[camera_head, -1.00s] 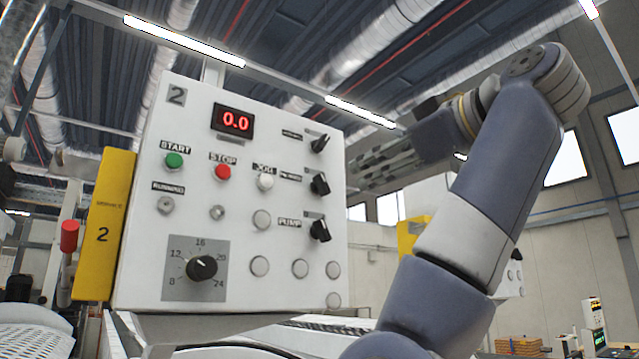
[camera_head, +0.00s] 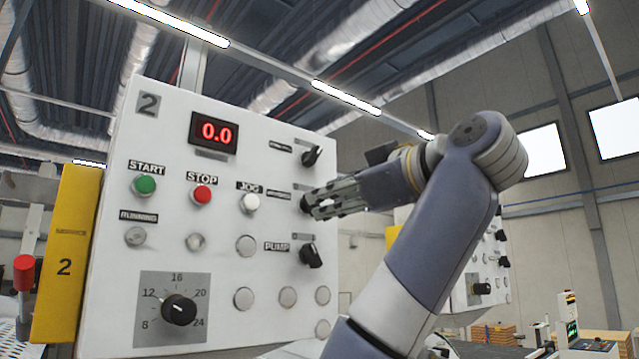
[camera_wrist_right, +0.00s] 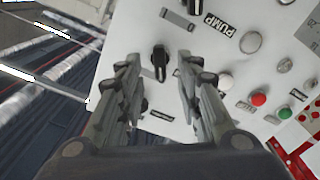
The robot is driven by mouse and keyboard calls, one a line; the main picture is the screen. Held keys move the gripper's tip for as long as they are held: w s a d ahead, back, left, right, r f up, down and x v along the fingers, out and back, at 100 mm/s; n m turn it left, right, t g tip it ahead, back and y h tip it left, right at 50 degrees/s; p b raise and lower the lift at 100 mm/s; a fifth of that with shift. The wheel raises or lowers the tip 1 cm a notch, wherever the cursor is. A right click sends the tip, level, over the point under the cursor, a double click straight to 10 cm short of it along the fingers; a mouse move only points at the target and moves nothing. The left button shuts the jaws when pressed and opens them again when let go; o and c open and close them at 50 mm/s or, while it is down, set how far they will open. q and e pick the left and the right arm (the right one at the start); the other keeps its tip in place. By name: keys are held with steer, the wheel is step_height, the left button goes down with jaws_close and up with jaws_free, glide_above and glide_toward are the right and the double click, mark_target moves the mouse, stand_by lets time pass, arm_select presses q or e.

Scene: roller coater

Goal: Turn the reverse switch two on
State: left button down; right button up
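The white control panel (camera_head: 215,270) bears a "2" plate at top left. A column of three black rotary switches runs down its right side. The middle switch (camera_head: 306,203) is partly hidden behind my right gripper (camera_head: 318,203); its small label is too blurred to read. In the right wrist view that black switch (camera_wrist_right: 160,62) lies just beyond my open fingertips (camera_wrist_right: 158,72), roughly centred between them. The fingers look apart from it, with nothing held. My left gripper is out of view.
The top switch (camera_head: 312,156) and the pump switch (camera_head: 311,255) sit close above and below. The start (camera_head: 144,186), stop (camera_head: 202,195) and jog (camera_head: 250,203) buttons are to the left. A second panel (camera_head: 490,262) stands behind my right arm.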

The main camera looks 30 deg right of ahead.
steer(key=w+p, duration=0.1)
steer(key=w, duration=0.1)
steer(key=w+p, duration=0.1)
steer(key=shift+w+a, duration=0.2)
steer(key=shift+w, duration=0.2)
steer(key=shift+s, duration=0.15)
steer(key=shift+c, duration=1.2)
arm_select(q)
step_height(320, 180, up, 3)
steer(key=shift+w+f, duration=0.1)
arm_select(e)
jaws_close()
